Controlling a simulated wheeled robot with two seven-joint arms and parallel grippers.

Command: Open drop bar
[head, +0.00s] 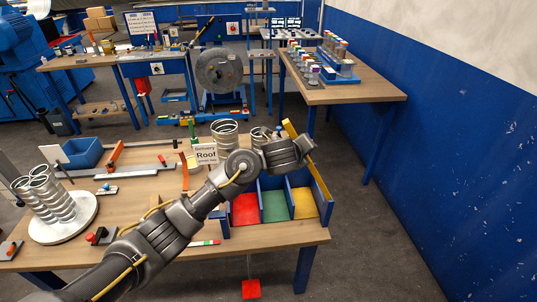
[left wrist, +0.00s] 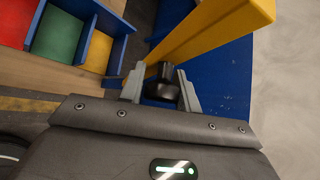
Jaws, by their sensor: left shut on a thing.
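The drop bar is a yellow bar (head: 322,182) along the right side of the coloured bays; in the left wrist view the yellow bar (left wrist: 215,28) runs diagonally across the top. A black knob (left wrist: 163,88) sits at the bar's lower end in that view. My left gripper (head: 308,147) is at the bar, and in the left wrist view its fingers (left wrist: 161,86) are shut on the black knob from both sides. My arm hides part of the bar and bays in the head view. My right gripper is not in view.
Red, green and yellow bays (head: 275,204) with blue dividers lie at the table's right end. A sign (head: 205,154) and coiled ducts (head: 224,133) stand behind my arm. More ducts rest on a white disc (head: 62,222) at left. Floor to the right is clear up to the blue wall (head: 440,130).

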